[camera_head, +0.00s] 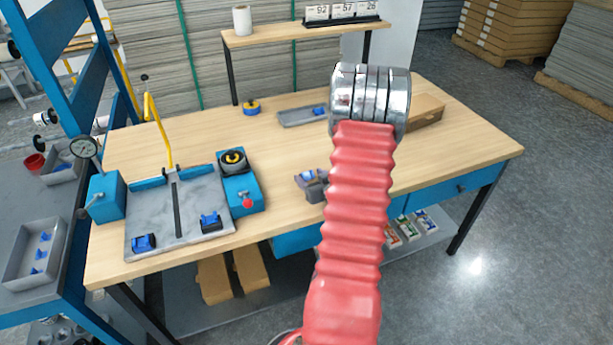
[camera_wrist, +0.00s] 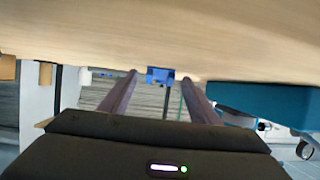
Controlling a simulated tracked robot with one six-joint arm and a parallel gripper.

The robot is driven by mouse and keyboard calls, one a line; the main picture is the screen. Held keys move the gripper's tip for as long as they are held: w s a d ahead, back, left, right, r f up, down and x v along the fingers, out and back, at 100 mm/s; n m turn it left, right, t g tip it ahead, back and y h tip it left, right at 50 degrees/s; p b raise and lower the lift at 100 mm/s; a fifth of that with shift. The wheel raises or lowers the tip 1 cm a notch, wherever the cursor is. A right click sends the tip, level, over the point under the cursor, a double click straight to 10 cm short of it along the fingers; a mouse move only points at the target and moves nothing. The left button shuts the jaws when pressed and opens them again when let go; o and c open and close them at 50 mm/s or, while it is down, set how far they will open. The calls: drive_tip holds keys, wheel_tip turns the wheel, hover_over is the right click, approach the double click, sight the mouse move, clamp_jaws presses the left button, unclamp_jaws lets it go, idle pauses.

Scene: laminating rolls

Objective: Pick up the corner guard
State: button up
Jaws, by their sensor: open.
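A small blue piece, which looks like the corner guard (camera_wrist: 160,75), shows in the wrist view between my fingertips, against the table edge. There is a gap on each side of it, and I cannot tell its depth from the fingers. My gripper (camera_wrist: 160,80) is open, with two dark purplish fingers apart and nothing held. In the head view my red-sleeved arm covers part of the table, and a small greyish part of my gripper (camera_head: 311,184) shows just left of it, over the front half. I cannot make out the corner guard for certain there.
A stone slab (camera_head: 150,222) with two blue-black clamps and a yellow lever lies left on the wooden table (camera_head: 460,140). A blue unit (camera_head: 241,191) stands beside it. A grey tray (camera_head: 290,117) and a brown box (camera_head: 427,112) lie farther back.

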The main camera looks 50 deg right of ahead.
drive_tip(key=shift+w+d+f, duration=0.1)
drive_tip(key=shift+w+d, duration=0.05)
drive_tip(key=shift+w, duration=0.1)
drive_tip(key=shift+c, duration=0.4)
drive_tip(key=c, duration=1)
drive_tip(key=shift+r, duration=0.2)
drive_tip(key=shift+r, duration=4.8)
